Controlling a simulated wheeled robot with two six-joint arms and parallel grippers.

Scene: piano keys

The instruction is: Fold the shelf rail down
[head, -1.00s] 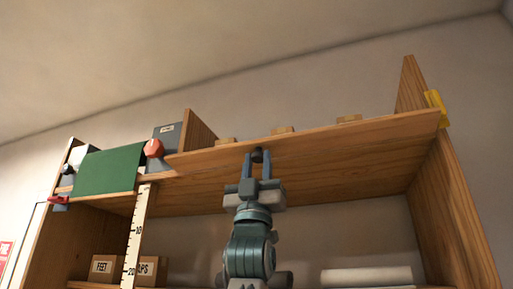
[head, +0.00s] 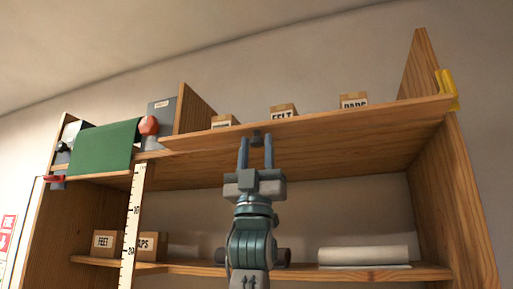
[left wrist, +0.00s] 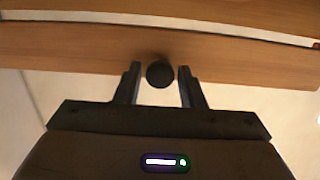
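The shelf rail (head: 345,125) is a long wooden strip along the front of the top shelf, running right of the grey box. A small dark knob (head: 257,138) sits on it; in the left wrist view the round black knob (left wrist: 160,74) shows against the wood near its lower edge. My left gripper (head: 255,145) reaches up from below. Its fingers are open, one on each side of the knob, with gaps between knob and fingers in the left wrist view (left wrist: 159,80). My right gripper is not in view.
Several labelled boxes (head: 284,113) stand behind the rail. A yellow piece (head: 447,88) is on the right upright. At left are a green cloth (head: 105,148), a red knob (head: 148,125) and a ruler strip (head: 132,215). The lower shelf holds a pale roll (head: 365,255).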

